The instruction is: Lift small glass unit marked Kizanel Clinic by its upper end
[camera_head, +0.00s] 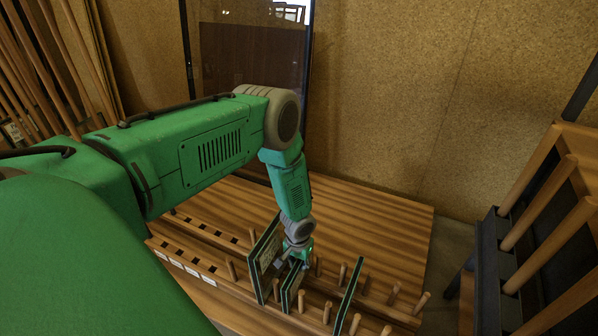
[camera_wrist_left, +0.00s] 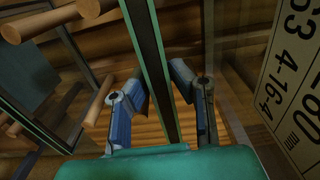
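Several narrow glass units with dark green edges stand upright in a pegged wooden rack. My left gripper (camera_head: 300,262) is low over the rack, at the upper end of a small glass unit (camera_head: 291,287). In the left wrist view, my left gripper's blue fingers (camera_wrist_left: 162,88) lie on both sides of a unit's edge (camera_wrist_left: 150,40), close to it. Whether they press on it I cannot tell. A larger unit (camera_head: 264,258) with a pale label stands just left; the wrist view shows large numbers on a label (camera_wrist_left: 292,85). No Kizanel Clinic marking is readable. My right gripper is out of view.
Another glass unit (camera_head: 348,296) stands apart to the right among wooden pegs (camera_head: 393,293). The wooden rack table (camera_head: 375,215) is bare behind. A dark rack with long pegs (camera_head: 535,225) is at far right. A tall glass panel (camera_head: 250,50) stands behind my arm.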

